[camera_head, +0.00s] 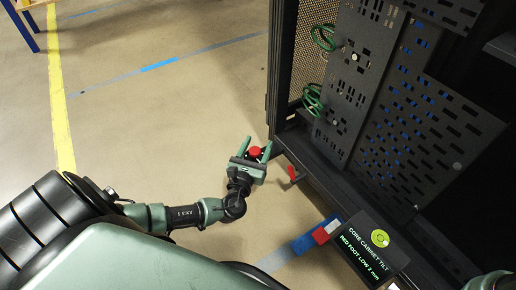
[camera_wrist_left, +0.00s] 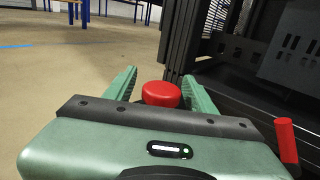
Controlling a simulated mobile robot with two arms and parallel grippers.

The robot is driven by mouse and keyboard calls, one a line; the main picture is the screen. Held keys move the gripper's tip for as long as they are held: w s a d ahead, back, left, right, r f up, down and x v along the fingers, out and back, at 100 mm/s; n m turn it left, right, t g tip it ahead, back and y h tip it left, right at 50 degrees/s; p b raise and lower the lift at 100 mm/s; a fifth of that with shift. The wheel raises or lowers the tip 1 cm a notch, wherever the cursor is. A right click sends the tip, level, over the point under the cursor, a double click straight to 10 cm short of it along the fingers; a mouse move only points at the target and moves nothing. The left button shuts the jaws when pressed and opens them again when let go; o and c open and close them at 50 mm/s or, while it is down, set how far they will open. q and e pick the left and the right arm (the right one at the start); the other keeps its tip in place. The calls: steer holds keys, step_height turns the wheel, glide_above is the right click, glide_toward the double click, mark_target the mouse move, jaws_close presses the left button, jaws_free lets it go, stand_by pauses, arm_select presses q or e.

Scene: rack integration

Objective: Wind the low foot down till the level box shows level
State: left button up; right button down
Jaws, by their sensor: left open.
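The black cabinet (camera_head: 330,180) stands at the right. A round red knob (camera_head: 254,151), seemingly the red foot, is by its lower left corner. In the left wrist view the red knob (camera_wrist_left: 161,93) sits between my finger pads. My left gripper (camera_head: 258,146) is open, with one finger on each side of the knob and gaps showing. The level box (camera_head: 362,268) lies at the bottom right and reads "CORE CABINET TILT, RED FOOT LOW 2 mm", with a round green dial (camera_head: 380,238).
A red handle (camera_head: 292,174) sticks out by the cabinet's base, close to my left gripper; it also shows in the left wrist view (camera_wrist_left: 287,140). Green cables (camera_head: 313,100) hang inside the cabinet.

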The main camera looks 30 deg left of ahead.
arm_select(q)
steer(key=shift+w, duration=0.15)
jaws_close()
